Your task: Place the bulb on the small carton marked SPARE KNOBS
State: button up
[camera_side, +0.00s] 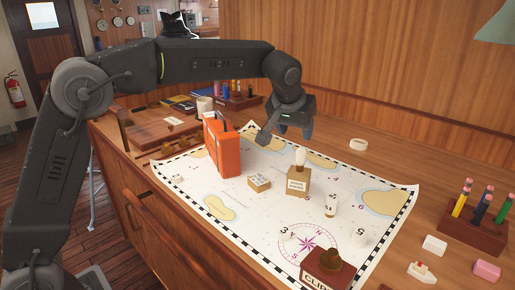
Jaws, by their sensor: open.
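The pale bulb (300,155) stands upright on top of a small tan carton (297,183). The carton has a white label on its front, too small to read surely. The carton stands on the chart. My gripper (286,135) is open and empty, above and behind the bulb in the picture, with its two fingers spread and pointing down. It looks clear of the bulb.
An orange case (222,146) stands left of the carton, and a low tan box (259,183) lies between them.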

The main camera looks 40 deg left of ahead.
jog(key=s+a+r+m+h, duration=0.1)
jog(key=s+a, duration=0.2)
jog(key=s, duration=0.9)
jog(key=s+a+r+m, duration=0.1)
jog(key=s+a, duration=0.1)
jog(key=s, duration=1)
jog(key=s+f+m, duration=0.1)
jog(key=s+f, duration=0.5)
jog(key=s, duration=0.4)
jog(key=shift+s+a+f+h, duration=0.2)
jog(key=shift+a+f+h, duration=0.05)
jog(key=shift+a+h, duration=0.1)
